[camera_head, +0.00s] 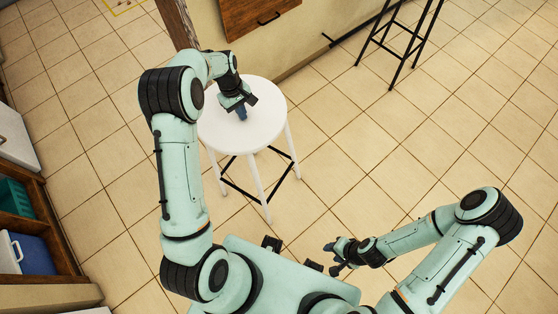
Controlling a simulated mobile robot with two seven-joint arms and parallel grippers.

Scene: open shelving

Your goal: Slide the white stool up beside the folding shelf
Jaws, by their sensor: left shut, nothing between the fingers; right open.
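The white stool (262,128) has a round seat, white legs and dark crossbars, and stands upright on the tiled floor. My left arm reaches over its left side. My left gripper (242,112) is shut and empty over the seat near its middle; I cannot tell whether it touches the seat. My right gripper (334,256) is open and empty, low and right of the stool, away from it. The folding shelf seems to be the wooden-panelled unit (255,14) behind the stool, though only part of it shows and I cannot be sure.
A dark-framed tall stool (406,42) stands at the upper right. A wooden shelf unit (66,262) at the left edge holds a green bin (14,208) and a blue container (36,254). The tiled floor right of the white stool is clear.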

